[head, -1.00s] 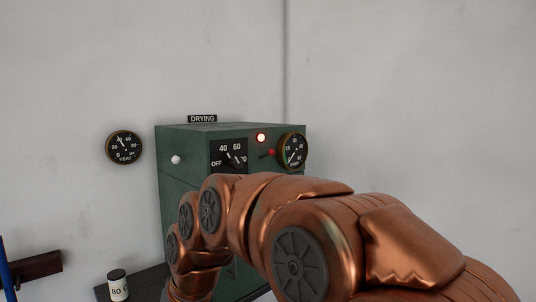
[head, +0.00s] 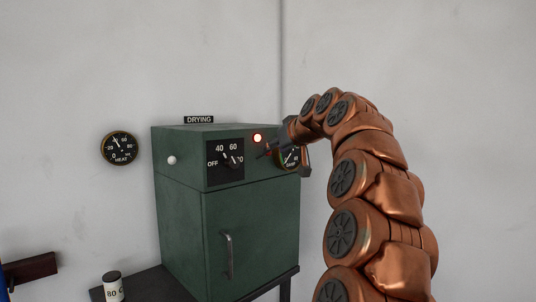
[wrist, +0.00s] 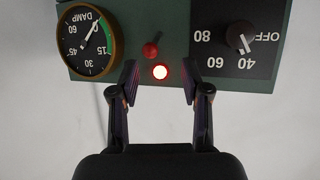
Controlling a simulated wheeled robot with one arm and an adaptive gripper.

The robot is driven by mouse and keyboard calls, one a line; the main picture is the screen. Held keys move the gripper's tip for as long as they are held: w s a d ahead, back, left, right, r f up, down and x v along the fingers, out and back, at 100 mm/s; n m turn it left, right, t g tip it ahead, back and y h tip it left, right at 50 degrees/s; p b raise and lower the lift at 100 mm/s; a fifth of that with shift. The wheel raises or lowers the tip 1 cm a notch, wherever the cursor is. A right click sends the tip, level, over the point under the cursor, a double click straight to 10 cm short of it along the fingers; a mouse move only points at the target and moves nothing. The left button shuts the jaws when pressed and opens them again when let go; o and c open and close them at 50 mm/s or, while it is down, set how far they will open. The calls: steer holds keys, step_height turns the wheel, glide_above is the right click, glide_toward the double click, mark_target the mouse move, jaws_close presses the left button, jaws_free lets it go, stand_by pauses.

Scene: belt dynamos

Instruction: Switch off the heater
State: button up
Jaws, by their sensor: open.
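The heater is a green cabinet (head: 250,235) labelled DRYING, standing against the wall. Its black dial plate (head: 213,175) reads OFF, 40, 60, 80; the knob also shows in the wrist view (wrist: 239,36), its white mark toward the 40 side. A red lamp (head: 257,138) glows, also in the wrist view (wrist: 160,72). A small red-tipped lever (wrist: 150,49) sits beside it, tip toward the lamp. My gripper (wrist: 160,76) is open and empty; in the wrist view, the lamp lies between its fingertips and the lever just beyond. In the head view my gripper (head: 284,150) partly covers the damp gauge.
The DAMP gauge (wrist: 89,42) is beside the lever, close to one finger. A HEAT gauge (head: 119,148) hangs on the wall at left. A white jar (head: 113,290) stands on the dark table (head: 160,284) below. The wall right of my arm is bare.

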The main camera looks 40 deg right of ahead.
steer(key=x, duration=0.2)
steer(key=d+p+x, duration=0.1)
steer(key=x, duration=0.2)
steer(key=p+x, duration=0.1)
steer(key=x, duration=0.1)
steer(key=shift+w+d+r, duration=0.15)
steer(key=shift+d, duration=0.1)
jaws_close()
stand_by(0.3)
